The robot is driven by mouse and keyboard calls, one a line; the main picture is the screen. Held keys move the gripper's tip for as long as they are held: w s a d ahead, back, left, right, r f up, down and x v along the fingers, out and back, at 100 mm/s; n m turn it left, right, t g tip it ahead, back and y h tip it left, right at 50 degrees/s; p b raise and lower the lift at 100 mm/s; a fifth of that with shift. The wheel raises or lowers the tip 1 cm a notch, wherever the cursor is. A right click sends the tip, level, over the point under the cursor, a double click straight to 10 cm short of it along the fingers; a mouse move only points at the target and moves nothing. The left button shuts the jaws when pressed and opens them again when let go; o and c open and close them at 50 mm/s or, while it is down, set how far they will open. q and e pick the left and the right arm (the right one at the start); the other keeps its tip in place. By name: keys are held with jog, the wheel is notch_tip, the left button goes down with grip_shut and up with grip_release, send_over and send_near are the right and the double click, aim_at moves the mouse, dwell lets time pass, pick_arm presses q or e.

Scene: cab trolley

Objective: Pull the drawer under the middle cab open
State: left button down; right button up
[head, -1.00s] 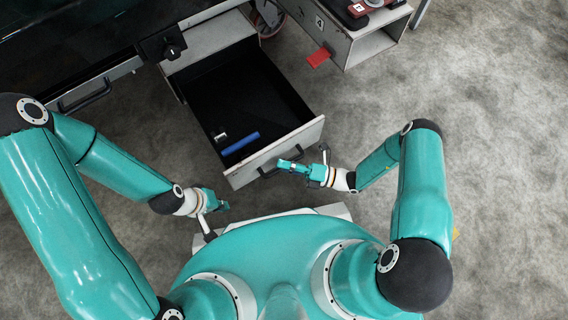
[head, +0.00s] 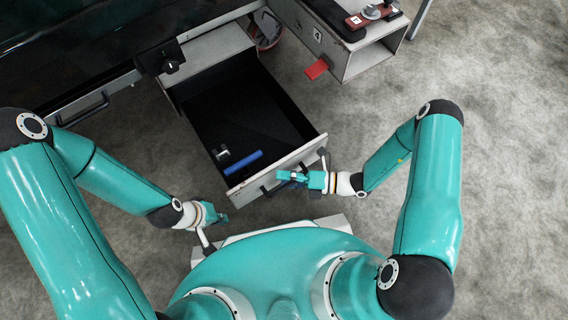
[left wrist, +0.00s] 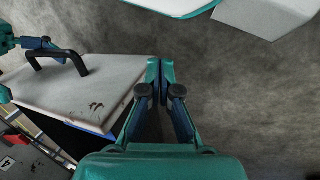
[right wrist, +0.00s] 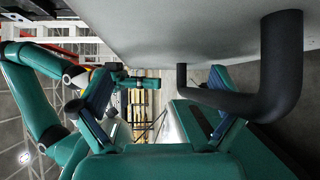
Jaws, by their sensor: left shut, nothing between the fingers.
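The drawer (head: 272,168) stands pulled well out from the trolley, its black inside showing. Its pale front carries a black bar handle (right wrist: 270,85), also seen in the left wrist view (left wrist: 58,56). My right gripper (head: 293,178) is at the handle, just outside the drawer front. In the right wrist view its fingers (right wrist: 158,100) are spread, and the handle is beside the right finger, not clasped. My left gripper (head: 220,217) is shut and empty, left of the drawer front and apart from it. In the left wrist view its fingertips (left wrist: 160,72) meet beside the front's edge.
A blue block (head: 243,162) and a small metal piece (head: 221,153) lie in the drawer. A red tab (head: 316,68) juts from the neighbouring cab (head: 372,60). Another handle (head: 85,107) is at the left. Grey floor is clear to the right.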

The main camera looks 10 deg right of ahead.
jog(key=shift+s+a+r, duration=0.1)
jog(key=shift+r, duration=0.35)
jog(key=shift+s+d+f+b, duration=0.15)
jog(key=shift+d, duration=0.35)
jog(key=shift+s+d+f+b, duration=0.1)
jog(key=shift+s+d+b, duration=0.05)
jog(key=shift+d, duration=0.3)
jog(key=shift+c, duration=0.9)
jog(key=shift+s+d+f+b, duration=0.15)
jog(key=shift+s+d+b, duration=0.2)
jog(key=shift+d, duration=0.55)
jog(key=shift+s+d+f+b, duration=0.2)
jog(key=shift+s+d, duration=0.2)
jog(key=shift+d, duration=0.5)
jog(key=shift+s+d+f+b, duration=0.1)
jog(key=shift+s+d+b, duration=0.25)
jog(key=shift+d, duration=0.55)
jog(key=c, duration=0.4)
jog(key=shift+s+d+f+b, duration=0.2)
jog(key=shift+s+d, duration=0.25)
jog(key=shift+d, duration=0.35)
jog(key=shift+s+d+f+b, duration=0.1)
jog(key=shift+s+d+b, duration=0.25)
jog(key=shift+d, duration=0.4)
jog(key=shift+c, duration=0.3)
jog(key=s+d+f+b, duration=0.1)
jog(key=s+d+b, duration=0.1)
jog(key=d, duration=0.5)
jog(key=shift+s+d, duration=0.15)
jog(key=shift+s, duration=0.55)
